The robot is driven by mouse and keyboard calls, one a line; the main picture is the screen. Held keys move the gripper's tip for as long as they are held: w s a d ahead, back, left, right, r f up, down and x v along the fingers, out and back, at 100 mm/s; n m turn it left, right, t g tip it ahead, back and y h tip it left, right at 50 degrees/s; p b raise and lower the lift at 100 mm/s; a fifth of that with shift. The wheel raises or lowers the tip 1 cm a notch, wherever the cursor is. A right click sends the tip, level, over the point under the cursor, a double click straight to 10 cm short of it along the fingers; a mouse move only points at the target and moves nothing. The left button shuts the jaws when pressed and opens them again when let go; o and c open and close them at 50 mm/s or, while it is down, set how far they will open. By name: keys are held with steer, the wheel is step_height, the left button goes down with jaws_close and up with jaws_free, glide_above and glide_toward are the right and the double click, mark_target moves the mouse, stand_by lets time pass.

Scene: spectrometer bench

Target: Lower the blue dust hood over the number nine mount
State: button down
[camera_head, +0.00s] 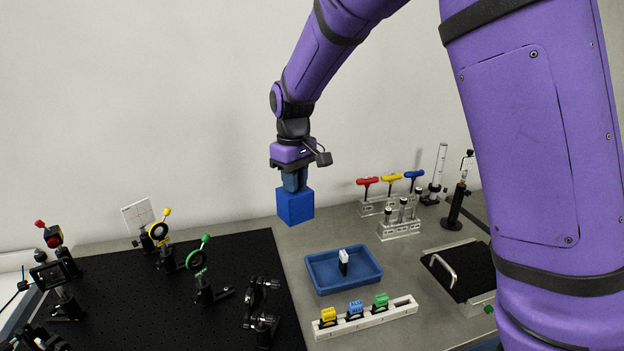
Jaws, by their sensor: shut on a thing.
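The blue dust hood (296,207) is a small blue box held in the air below my gripper (294,182). My gripper is shut on the top of the hood. The hood hangs upright, apart from everything under it. Several mounts stand on the black breadboard (120,300): a green-ringed mount (197,262), a yellow-ringed mount (159,232), a red-topped mount (54,238) and a plain black mount (262,318) near the right edge. No number is legible, so I cannot tell which is number nine.
A blue tray (318,286) holding a small white-and-black piece lies right of the breadboard. A white rack (400,314) with coloured pieces is in front. Hex keys (391,178), a clear holder (400,229), a black stand (457,205) and a handled black lid (470,272) are farther right.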

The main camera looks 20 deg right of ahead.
steer(key=s+a+r+n, duration=0.3)
steer(key=s, duration=0.4)
steer(key=s+a+r+n, duration=0.3)
steer(key=s+a, duration=0.1)
steer(key=s, duration=0.4)
steer(key=s+a+r+n, duration=0.3)
steer(key=s+a, duration=0.1)
steer(key=s, duration=0.3)
steer(key=shift+s+r, duration=0.15)
steer(key=shift+f, duration=2.4)
step_height(320, 180, down, 8)
steer(key=shift+f, duration=0.25)
stand_by(2.1)
steer(key=c, duration=1)
jaws_free()
steer(key=shift+o, duration=0.2)
